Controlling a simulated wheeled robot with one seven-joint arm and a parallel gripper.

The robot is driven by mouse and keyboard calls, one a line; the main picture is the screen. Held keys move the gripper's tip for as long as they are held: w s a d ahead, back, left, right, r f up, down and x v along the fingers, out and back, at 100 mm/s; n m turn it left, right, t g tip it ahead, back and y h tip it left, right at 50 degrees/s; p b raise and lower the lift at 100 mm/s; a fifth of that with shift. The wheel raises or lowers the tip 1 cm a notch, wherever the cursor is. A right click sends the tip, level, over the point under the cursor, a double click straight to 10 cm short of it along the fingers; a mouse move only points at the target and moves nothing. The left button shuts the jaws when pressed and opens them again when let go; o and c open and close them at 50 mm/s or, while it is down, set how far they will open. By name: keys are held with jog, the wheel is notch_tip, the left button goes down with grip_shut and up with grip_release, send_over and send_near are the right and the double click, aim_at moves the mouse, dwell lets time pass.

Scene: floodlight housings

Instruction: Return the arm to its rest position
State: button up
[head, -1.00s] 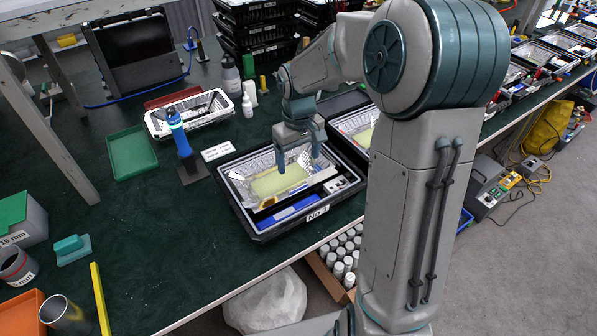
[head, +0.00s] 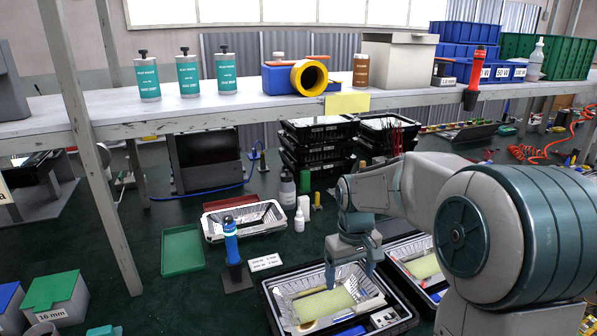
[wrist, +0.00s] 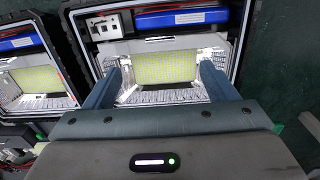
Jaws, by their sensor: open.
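My gripper (head: 350,275) is open, its two fingers pointing down over the floodlight housing (head: 276,318) labelled No 1 earlier, a black case with a silver reflector and a yellow LED panel (head: 323,305). In the wrist view the fingers (wrist: 160,80) stand apart on either side of the yellow panel (wrist: 165,68) with nothing between them. I cannot tell exactly how high the fingertips are above the housing. My arm reaches in from the right of the head view.
A second housing (head: 425,267) lies close on the right. A shelf (head: 240,110) with bottles and bins runs above the bench.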

jog(key=s+r+m+t, duration=0.2)
jog(key=s+m, duration=0.1)
jog(key=s, duration=1.6)
jog(key=shift+s+r+m+t, duration=0.3)
jog(key=shift+r+t, duration=0.1)
